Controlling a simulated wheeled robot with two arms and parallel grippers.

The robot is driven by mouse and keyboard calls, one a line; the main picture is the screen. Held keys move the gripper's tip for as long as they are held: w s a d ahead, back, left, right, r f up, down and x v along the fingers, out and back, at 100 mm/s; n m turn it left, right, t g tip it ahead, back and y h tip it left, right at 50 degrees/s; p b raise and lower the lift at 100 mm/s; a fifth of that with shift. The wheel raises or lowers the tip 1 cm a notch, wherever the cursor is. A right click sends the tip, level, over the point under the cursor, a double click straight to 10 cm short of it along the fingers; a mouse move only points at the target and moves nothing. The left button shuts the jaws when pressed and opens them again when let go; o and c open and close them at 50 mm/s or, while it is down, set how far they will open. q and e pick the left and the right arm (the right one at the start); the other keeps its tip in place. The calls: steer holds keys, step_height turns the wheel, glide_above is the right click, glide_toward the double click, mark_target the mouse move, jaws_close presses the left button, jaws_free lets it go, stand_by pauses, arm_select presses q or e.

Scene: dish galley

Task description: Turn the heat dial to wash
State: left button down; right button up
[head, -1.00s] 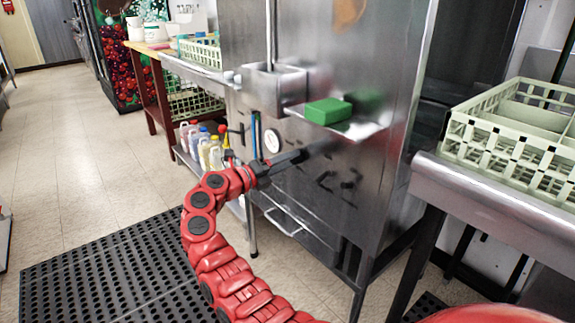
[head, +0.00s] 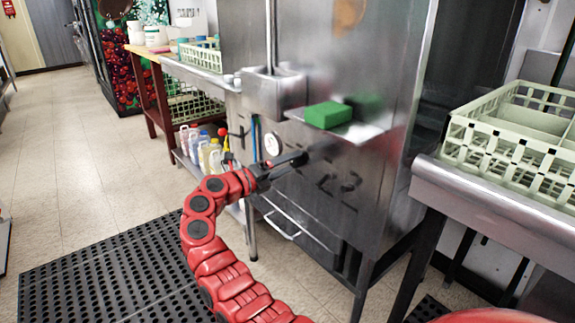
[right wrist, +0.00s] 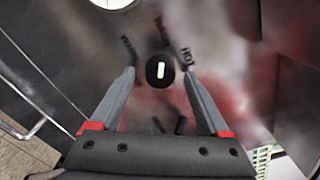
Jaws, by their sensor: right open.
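The heat dial (right wrist: 160,71) is a small black round knob with a white pointer mark on the steel front of the machine. In the right wrist view the mark stands nearly upright. Dark labels surround the knob; the one at its upper right (right wrist: 186,57) seems to read HOT, and the others are too blurred to read. My right gripper (right wrist: 160,76) is open, with one grey finger on each side of the knob; I cannot tell whether they touch it. My left gripper is not in view.
A steel shelf with a green sponge (head: 327,115) juts out above my right gripper. A round white gauge (head: 271,144) is to its left and a bar handle (head: 285,232) below. A pale rack (head: 520,135) sits on the counter at right. Bottles (head: 205,150) stand at left.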

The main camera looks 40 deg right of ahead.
steer(key=s+a+p, duration=0.1)
steer(key=a+p, duration=0.2)
steer(key=a, duration=1.4)
steer(key=shift+s+a, duration=0.15)
steer(key=shift+a, duration=0.05)
